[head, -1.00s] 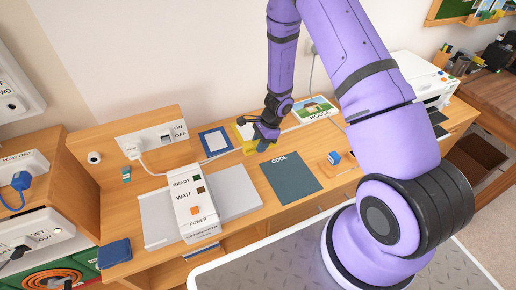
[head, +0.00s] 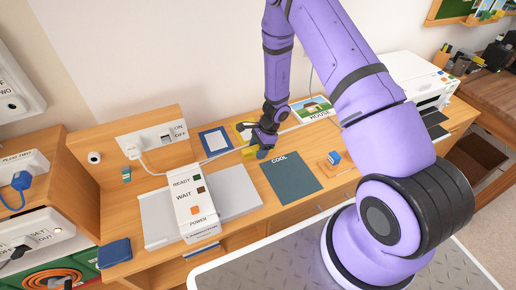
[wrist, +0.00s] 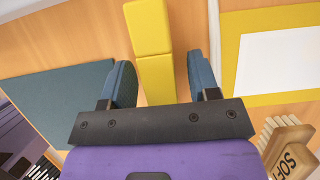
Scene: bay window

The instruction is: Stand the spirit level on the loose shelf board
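A yellow bar (wrist: 152,32), which looks like the spirit level, lies on the wooden desk between the dark COOL mat (head: 291,176) and a white strip. In the head view my gripper partly hides it. My gripper (wrist: 160,84) is open, with one blue-grey finger on each side of the bar's near end. Gaps show between the bar and the fingers. In the head view my gripper (head: 262,148) is low over the desk at the mat's far left corner. I cannot pick out the loose shelf board for sure.
A white laminator (head: 196,208) stands on grey plates to the left. A blue frame (head: 215,141) and a yellow frame with white inside (wrist: 235,92) lie nearby. A wooden SOFT brush (wrist: 288,150), a house picture (head: 313,108) and a printer (head: 420,82) are also around.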

